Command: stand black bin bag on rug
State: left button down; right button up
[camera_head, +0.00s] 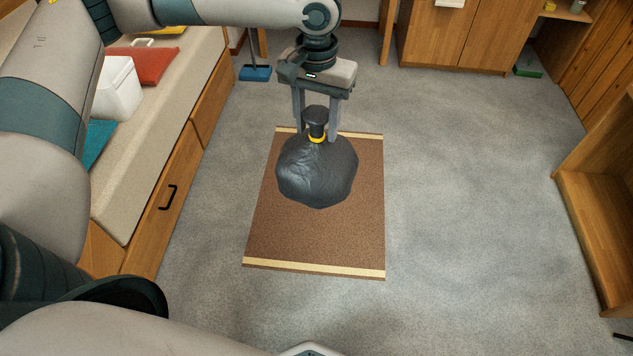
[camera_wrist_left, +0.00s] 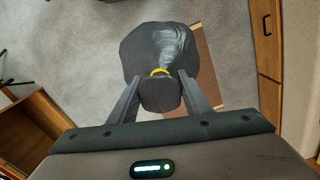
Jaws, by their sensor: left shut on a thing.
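The black bin bag (camera_head: 318,175) hangs or stands over the upper part of the brown rug (camera_head: 315,235), its yellow-tied neck upward. I cannot tell whether its base touches the rug. My left gripper (camera_head: 316,132) comes from above, its two fingers on either side of the bag's neck and shut on it. In the left wrist view the bag (camera_wrist_left: 160,52) is between the fingertips of the gripper (camera_wrist_left: 160,82), and part of the rug (camera_wrist_left: 208,70) shows beside it. My right gripper is not in view.
A blue dustpan (camera_head: 255,73) lies at the back. A wooden shelf (camera_head: 590,205) stands at right. Grey carpet (camera_head: 470,190) is clear between.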

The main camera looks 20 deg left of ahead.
aim_at(293, 241)
jog(key=i+j, duration=0.25)
jog(key=j, duration=0.15)
jog(key=i+j, duration=0.5)
jog(key=j, duration=0.25)
